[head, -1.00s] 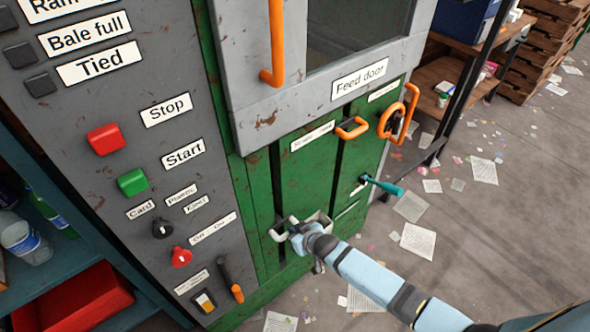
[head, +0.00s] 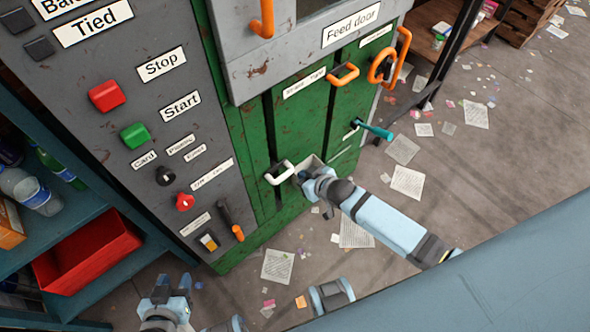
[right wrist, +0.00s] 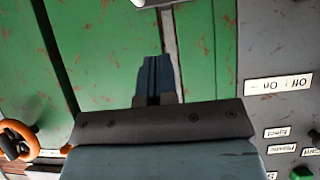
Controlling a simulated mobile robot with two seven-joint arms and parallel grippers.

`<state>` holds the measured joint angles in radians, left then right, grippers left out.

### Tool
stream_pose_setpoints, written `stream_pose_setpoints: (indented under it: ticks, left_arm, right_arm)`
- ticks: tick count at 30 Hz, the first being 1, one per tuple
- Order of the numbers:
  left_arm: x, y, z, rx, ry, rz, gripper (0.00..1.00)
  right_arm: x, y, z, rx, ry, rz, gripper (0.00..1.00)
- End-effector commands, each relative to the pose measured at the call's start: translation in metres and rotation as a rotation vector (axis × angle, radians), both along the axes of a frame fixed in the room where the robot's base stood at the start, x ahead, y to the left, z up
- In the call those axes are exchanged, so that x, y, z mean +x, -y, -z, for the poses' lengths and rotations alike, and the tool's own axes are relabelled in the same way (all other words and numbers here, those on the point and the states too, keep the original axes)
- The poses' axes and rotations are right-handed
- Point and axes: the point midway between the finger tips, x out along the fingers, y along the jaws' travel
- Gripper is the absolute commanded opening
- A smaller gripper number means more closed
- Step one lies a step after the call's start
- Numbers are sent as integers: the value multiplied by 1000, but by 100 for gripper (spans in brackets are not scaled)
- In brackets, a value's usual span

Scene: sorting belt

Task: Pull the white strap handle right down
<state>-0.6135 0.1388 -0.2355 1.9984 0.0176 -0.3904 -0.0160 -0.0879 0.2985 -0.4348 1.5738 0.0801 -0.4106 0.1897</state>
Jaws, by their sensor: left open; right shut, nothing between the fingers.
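The white strap handle (head: 279,173) is a small pale loop on the green front of the machine, low in the left dark slot. My right gripper (head: 304,178) is shut and empty just to the right of the handle, with a small gap in the head view. In the right wrist view the closed fingers (right wrist: 154,75) point at the green panel, and part of a white piece, apparently the handle (right wrist: 150,2), shows at the top edge. My left gripper (head: 172,288) is open and empty at the bottom left, away from the machine.
An orange handle (head: 344,74) sits higher, at the right slot. A teal lever (head: 375,130) sticks out to the right. The grey control panel (head: 120,165) with buttons is on the left. Paper scraps litter the floor.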

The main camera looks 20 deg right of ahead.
Motion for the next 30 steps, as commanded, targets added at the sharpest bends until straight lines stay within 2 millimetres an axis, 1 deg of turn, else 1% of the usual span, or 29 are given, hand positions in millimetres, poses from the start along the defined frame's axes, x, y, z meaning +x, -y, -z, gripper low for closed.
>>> stream_pose_setpoints:
  ticks: [2,6,25,26,28,29,30]
  left_arm:
    - [1,0,-2,-1,3,0,43]
    - [1,0,-3,0,4,0,43]
    - [1,0,-5,-1,4,-1,43]
    - [1,0,-7,-1,4,-1,43]
    - [1,0,-15,1,2,-1,43]
    - [1,0,-20,2,1,-1,43]
    - [0,0,-28,2,1,-2,43]
  right_arm:
    - [-9,3,-6,0,-1,0,0]
    - [-16,6,-12,0,0,0,0]
    - [-19,6,-14,1,0,1,0]
    - [-21,5,-16,2,-1,0,0]
    - [-32,1,-25,10,0,-1,0]
    - [-40,-1,-31,15,-2,0,0]
    - [-53,-5,-41,23,-2,2,0]
